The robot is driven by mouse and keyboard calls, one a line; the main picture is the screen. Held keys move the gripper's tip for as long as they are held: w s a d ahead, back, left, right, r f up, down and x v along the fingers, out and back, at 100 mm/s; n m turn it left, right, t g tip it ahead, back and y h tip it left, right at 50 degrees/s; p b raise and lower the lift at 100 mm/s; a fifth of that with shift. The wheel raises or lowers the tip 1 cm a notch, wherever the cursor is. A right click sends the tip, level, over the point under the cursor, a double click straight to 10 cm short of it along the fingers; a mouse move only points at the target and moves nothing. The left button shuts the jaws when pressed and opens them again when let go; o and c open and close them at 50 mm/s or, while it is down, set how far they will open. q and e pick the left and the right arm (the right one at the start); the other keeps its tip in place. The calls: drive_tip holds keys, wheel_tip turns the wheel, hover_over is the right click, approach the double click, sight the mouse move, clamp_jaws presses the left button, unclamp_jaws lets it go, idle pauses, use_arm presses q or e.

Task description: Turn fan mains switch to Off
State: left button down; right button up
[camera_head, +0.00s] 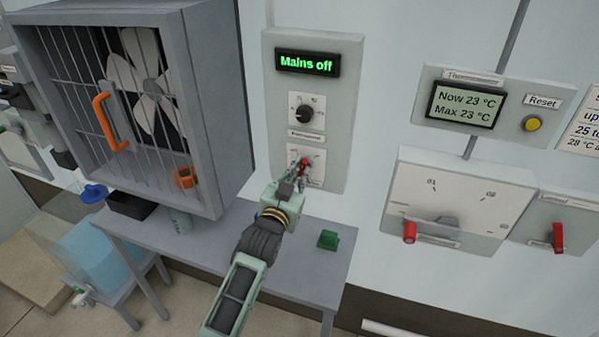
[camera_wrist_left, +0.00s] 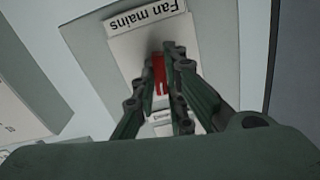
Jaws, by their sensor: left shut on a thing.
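The fan mains switch has a red handle (camera_head: 304,164) on a pale plate low on the grey wall panel (camera_head: 344,90). In the left wrist view the red handle (camera_wrist_left: 159,76) stands below the "Fan mains" label (camera_wrist_left: 145,13), between my fingers. My left gripper (camera_head: 299,171) is shut on the red handle, and its fingers hide part of the handle and plate. The gripper also shows in the left wrist view (camera_wrist_left: 166,75). The display (camera_head: 307,63) at the panel's top reads "Mains off". My right gripper is not in view.
A black knob (camera_head: 306,113) sits above the switch. The caged fan box (camera_head: 205,100) stands close on the left. A grey table (camera_head: 270,245) below holds a green block (camera_head: 328,239). To the right are a thermometer (camera_head: 465,104) and red-handled wall switches (camera_head: 409,231).

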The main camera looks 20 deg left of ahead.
use_arm(q)
drive_tip(key=n+p, duration=0.1)
drive_tip(key=n, duration=0.5)
drive_tip(key=shift+p, duration=0.3)
drive_tip(key=shift+f+n+p, duration=0.1)
drive_tip(key=shift+n+p, duration=0.3)
drive_tip(key=shift+n, duration=2.1)
drive_tip(key=c, duration=1.8)
unclamp_jaws()
drive_tip(key=s, duration=1.2)
drive_tip(key=shift+a, duration=0.2)
